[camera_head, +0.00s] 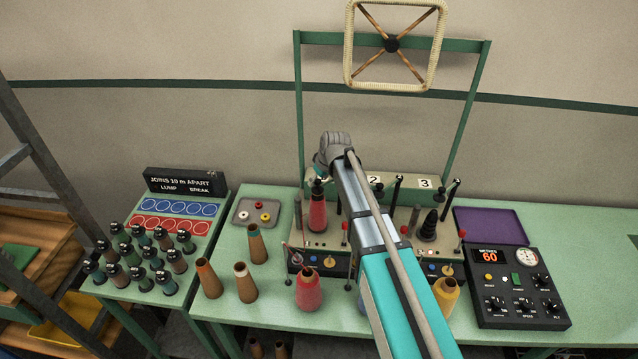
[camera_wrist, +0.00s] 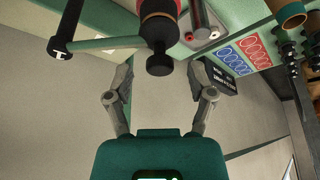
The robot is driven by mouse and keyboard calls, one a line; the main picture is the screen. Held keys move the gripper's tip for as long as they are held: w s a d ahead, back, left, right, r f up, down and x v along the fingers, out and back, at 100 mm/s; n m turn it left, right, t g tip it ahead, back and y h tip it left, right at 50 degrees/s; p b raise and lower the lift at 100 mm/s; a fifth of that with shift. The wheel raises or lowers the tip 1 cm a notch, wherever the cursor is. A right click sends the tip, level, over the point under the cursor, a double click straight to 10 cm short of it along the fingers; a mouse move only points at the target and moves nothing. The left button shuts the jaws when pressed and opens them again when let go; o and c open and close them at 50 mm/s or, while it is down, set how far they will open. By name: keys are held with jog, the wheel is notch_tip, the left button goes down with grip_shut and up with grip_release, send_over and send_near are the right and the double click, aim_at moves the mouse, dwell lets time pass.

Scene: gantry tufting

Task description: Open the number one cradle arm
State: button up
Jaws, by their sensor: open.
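My gripper (camera_wrist: 165,82) is open and empty in the wrist view, with its two fingers apart. A dark round spindle end (camera_wrist: 160,62) shows between and just beyond the fingertips, apart from them. It belongs to a spindle carrying a red yarn cone (camera_wrist: 158,8). A green arm (camera_wrist: 108,42) with a black handle (camera_wrist: 62,38) reaches in from the left beside that spindle. In the head view the red cone (camera_head: 318,214) stands at the first position, below my wrist. My arm hides the number one label and much of the machine; the fingers are not clear there.
Labels 2 (camera_head: 376,180) and 3 (camera_head: 425,184) mark the other positions, with upright black-topped levers (camera_head: 396,196) close by. Loose cones (camera_head: 309,290) stand in front. A control box (camera_head: 518,285) sits right, a bobbin rack (camera_head: 140,260) left. A green frame (camera_head: 300,110) rises behind.

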jog(key=shift+f, duration=0.1)
dwell(0.3)
grip_shut()
